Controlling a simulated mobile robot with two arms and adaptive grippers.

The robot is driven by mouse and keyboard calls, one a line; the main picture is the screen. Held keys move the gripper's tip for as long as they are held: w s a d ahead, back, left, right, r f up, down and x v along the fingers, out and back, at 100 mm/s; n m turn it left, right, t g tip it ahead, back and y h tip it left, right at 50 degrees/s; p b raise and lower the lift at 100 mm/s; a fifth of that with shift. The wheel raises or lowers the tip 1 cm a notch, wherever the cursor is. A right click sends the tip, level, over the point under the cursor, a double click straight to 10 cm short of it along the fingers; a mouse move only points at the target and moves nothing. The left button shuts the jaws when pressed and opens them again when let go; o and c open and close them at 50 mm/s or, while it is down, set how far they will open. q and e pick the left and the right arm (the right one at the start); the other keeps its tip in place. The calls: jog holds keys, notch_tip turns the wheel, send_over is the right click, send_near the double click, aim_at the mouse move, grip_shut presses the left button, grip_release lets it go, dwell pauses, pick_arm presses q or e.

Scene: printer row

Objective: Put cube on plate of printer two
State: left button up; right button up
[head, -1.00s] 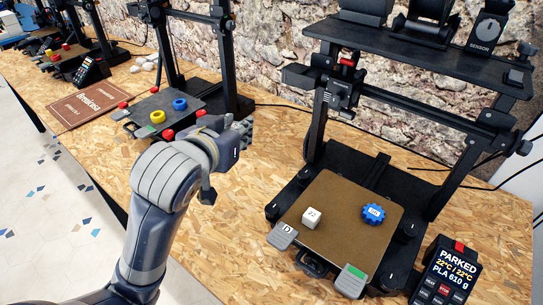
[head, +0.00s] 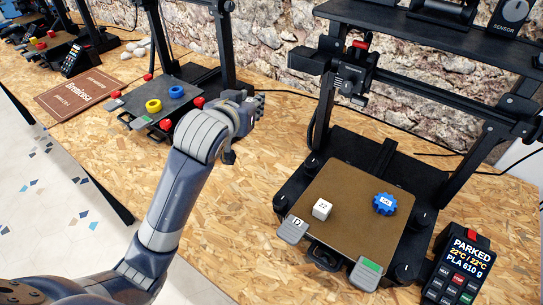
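A white cube (head: 322,209) marked "22" sits on the brown plate (head: 345,190) of the nearest printer, left of a blue gear-shaped piece (head: 384,204). The middle printer's grey plate (head: 183,100) holds a yellow ring (head: 153,105) and a blue ring (head: 176,91). I cannot read which printer is number two. My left gripper (head: 250,107) is above the table between these two printers, right of the grey plate and apart from the cube. Its fingers are small and partly hidden behind its wrist, so its opening is unclear. My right gripper is out of view.
The nearest printer's gantry (head: 430,88) spans above its plate. A display (head: 458,268) reading "PARKED" stands at the right. Grey clips, one marked "D" (head: 292,229), edge the plate. A brown booklet (head: 81,94) lies left. Bare table lies between the printers.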

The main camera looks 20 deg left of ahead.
pick_arm(q)
jog(key=w+a+f+b, duration=0.1)
jog(key=w+a+f, duration=0.1)
jog(key=w+f, duration=0.35)
jog(key=w+a+f, duration=0.2)
jog(key=w+f, duration=0.1)
jog(key=f, duration=0.5)
send_over(250, 156)
jog(key=shift+y, duration=0.3)
notch_tip(250, 156, down, 6)
jog(key=shift+f+b, duration=0.1)
jog(key=shift+b, duration=0.2)
jog(key=shift+d+f, duration=0.1)
jog(key=shift+f, duration=2.05)
jog(key=shift+f, duration=0.1)
jog(key=o, duration=0.8)
jog(key=shift+c, duration=0.2)
